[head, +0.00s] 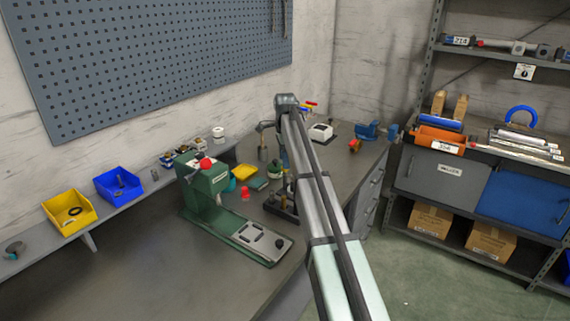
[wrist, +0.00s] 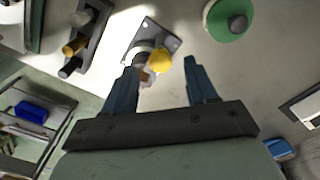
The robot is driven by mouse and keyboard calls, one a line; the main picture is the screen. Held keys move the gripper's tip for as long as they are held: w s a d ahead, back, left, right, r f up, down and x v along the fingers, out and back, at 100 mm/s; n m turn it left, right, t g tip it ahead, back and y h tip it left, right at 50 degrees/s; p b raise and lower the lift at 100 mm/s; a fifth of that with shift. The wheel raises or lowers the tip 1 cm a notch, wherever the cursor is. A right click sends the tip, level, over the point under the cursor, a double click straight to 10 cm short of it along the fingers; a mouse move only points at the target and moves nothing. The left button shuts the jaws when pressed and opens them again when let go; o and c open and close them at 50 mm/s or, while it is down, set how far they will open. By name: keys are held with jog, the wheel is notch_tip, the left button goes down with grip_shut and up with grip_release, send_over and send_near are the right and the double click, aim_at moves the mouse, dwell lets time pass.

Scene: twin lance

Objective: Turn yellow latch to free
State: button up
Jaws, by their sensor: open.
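In the wrist view a round yellow knob (wrist: 164,63), which I take to be the yellow latch, stands by a short grey post on a square metal plate (wrist: 150,36) with holes at its corners. My gripper (wrist: 161,68) is open, its two blue fingers apart. The yellow knob appears in the gap between the fingertips, closer to the left one; I cannot tell whether they touch. The left finger partly covers the post's lower end. In the head view my arm hides most of this spot.
A green disc with a grey knob (wrist: 228,20) lies right of the plate. A dark rack with cylinders (wrist: 88,38) lies left. In the head view a green press (head: 215,190) stands on the bench, with a yellow bin (head: 70,213) and blue bin (head: 118,184) on a ledge.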

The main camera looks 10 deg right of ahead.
jog(key=shift+f, duration=1.2)
jog(key=c, duration=1.1)
jog(key=shift+o, duration=0.2)
